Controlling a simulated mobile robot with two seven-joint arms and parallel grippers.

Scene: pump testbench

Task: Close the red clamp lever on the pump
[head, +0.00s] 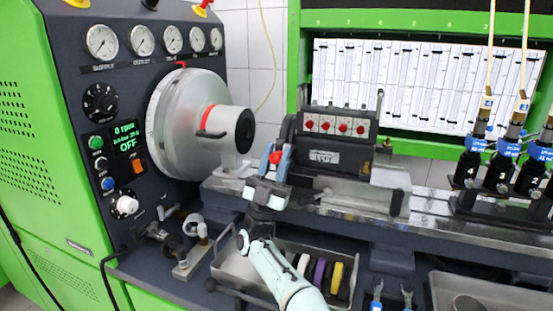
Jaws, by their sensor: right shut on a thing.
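The pump (325,158) is a dark block with a row of red round caps on its front, mounted on the grey bench rail. The red clamp lever (275,158) shows as a small red piece at the pump's left side. My right gripper (277,153) has its blue fingers around this red piece and is shut on it. The fingers hide most of the lever, so its angle is hard to tell. My left gripper is not in view.
A large silver drive wheel (180,118) with a red-ringed hub stands left of the pump. A metal tray (236,268) with coloured rings lies below. Black injector holders (499,172) stand on the right of the rail. Measuring tubes line the back.

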